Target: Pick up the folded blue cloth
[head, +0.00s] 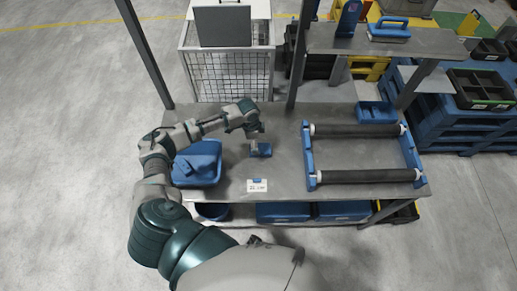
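A small blue item (264,150), which looks like the folded blue cloth, lies on the grey workbench (290,185) near its middle. My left gripper (256,138) reaches in from the left and points down just behind and above it. The fingertips are close to its upper left edge; I cannot tell whether they touch it. The fingers are too small to tell open from shut. My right gripper is not in view.
A blue tub (207,152) stands left on the bench, beneath my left arm. A blue frame with two dark rollers (360,176) fills the right side. A small white card (257,186) lies near the front edge. Posts and a raised shelf (430,43) stand behind.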

